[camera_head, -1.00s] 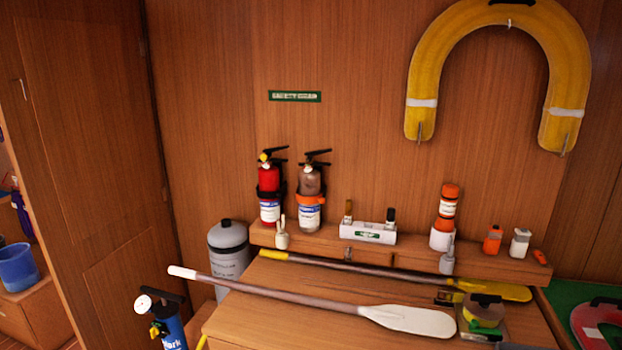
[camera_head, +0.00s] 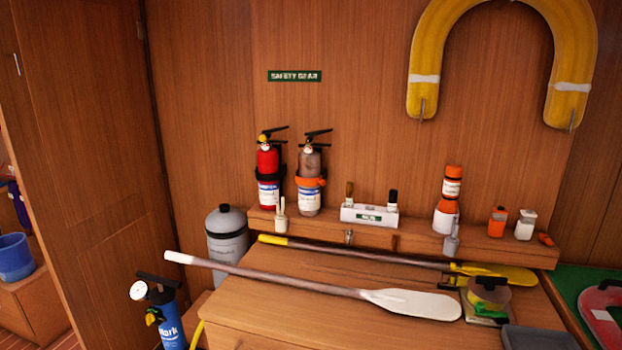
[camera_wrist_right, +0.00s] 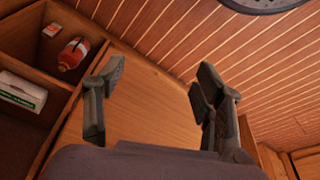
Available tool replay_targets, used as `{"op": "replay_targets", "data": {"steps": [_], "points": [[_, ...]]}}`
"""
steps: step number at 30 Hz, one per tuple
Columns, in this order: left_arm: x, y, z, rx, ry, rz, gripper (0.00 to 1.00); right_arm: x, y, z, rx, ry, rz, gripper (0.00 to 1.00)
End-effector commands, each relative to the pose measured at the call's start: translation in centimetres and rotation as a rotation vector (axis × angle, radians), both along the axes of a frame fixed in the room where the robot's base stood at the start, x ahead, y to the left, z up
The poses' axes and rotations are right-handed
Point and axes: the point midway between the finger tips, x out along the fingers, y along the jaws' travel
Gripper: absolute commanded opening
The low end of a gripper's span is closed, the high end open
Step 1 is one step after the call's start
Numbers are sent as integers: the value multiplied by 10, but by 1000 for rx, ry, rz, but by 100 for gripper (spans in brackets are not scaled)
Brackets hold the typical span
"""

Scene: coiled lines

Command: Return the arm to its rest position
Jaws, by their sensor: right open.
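My right gripper (camera_wrist_right: 158,92) shows in the right wrist view. Its two dark fingers are spread wide apart with nothing between them. Behind the fingers are a wooden panel and a planked surface, and the fingers touch nothing that I can see. In the head view neither gripper shows, so where the right one is relative to the bench cannot be told there. My left gripper is in no view.
A wooden bench (camera_head: 290,312) bears a white-bladed oar (camera_head: 300,283) and a yellow-bladed oar (camera_head: 370,255). Behind them a ledge holds a red extinguisher (camera_head: 268,178), a brown extinguisher (camera_head: 309,180) and bottles. A blue pump (camera_head: 168,322) stands left. A compartment (camera_wrist_right: 50,65) holds an orange-white bottle (camera_wrist_right: 73,54).

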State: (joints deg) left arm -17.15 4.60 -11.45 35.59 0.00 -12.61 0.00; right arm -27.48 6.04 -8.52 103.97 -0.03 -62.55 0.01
Motion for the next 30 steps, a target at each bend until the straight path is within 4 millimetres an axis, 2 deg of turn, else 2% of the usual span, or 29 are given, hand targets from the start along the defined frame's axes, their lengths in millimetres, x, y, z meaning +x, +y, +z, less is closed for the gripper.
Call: {"op": "replay_targets", "data": {"steps": [1,6,9,12,15,18,21,24,30], "points": [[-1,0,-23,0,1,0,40,-9,-1,-52,-3,22,2,63],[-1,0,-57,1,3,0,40,-45,-6,-167,-7,60,10,63],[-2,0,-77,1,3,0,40,-75,-11,-228,-10,82,16,63],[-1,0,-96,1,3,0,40,-109,-17,-280,-13,103,20,63],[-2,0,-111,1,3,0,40,-141,-23,-318,-16,121,24,63],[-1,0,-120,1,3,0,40,-167,-28,-342,-18,133,28,63],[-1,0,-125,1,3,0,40,-183,-31,-354,-19,139,30,63],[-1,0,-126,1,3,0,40,-190,-33,-358,-19,141,31,63],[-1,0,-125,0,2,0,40,-191,-33,-357,-20,141,32,63]]}}
